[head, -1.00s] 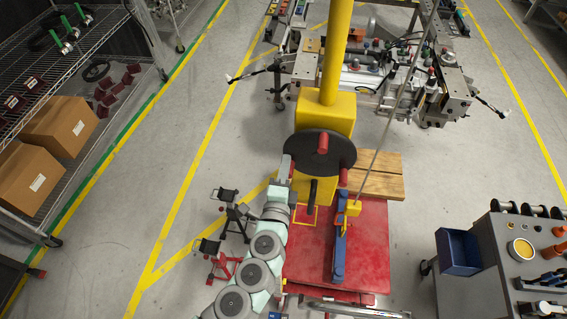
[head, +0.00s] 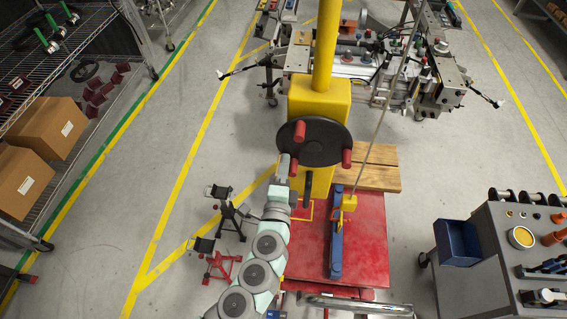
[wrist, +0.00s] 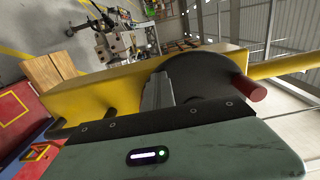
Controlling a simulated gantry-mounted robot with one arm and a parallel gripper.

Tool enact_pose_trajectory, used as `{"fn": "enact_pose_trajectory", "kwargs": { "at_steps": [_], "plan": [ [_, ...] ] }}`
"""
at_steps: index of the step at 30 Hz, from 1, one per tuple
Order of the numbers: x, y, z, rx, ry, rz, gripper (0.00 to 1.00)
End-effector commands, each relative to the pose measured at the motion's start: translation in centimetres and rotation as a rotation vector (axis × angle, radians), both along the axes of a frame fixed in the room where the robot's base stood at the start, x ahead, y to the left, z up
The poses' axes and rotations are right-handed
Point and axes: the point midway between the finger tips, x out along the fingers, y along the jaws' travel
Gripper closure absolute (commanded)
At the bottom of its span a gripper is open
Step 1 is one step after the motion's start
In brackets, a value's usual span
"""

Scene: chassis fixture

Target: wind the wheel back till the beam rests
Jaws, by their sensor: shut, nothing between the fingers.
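The wheel (head: 318,150) is a black disc with red handles on a yellow post. Its handles show at the upper left (head: 299,131), right (head: 346,158) and lower left (head: 293,168). My gripper (head: 284,163) is shut and empty at the wheel's lower left edge, beside the lower-left handle; contact is unclear. In the wrist view my fingers (wrist: 157,88) stand before the disc (wrist: 205,80), with one red handle (wrist: 250,88) to their right. The blue bar (head: 336,245), apparently the beam, lies over the red base; I cannot tell whether it rests.
A yellow block (head: 349,202) sits at the bar's far end, with a thin rod rising from it. Black-topped stands (head: 225,205) are left of my arm. A grey cart with a blue bin (head: 457,243) is at right. Wooden boards (head: 370,175) lie behind the red base.

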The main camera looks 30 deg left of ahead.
Motion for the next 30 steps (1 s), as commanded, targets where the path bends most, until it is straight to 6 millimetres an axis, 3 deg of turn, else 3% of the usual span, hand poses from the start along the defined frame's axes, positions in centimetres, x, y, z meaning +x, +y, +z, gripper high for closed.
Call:
{"fn": "enact_pose_trajectory", "kwargs": {
  "at_steps": [6, 17, 26, 30],
  "plan": [
    [0.8, -1.9, -2.4, -0.001, -0.002, -0.009, 1.00],
    [1.0, -2.2, -2.3, -0.001, -0.001, -0.006, 1.00],
    [2.1, -4.9, -3.8, -0.001, -0.003, -0.010, 1.00],
    [2.2, -5.0, -3.6, -0.001, 0.000, -0.005, 1.00]
  ]
}}
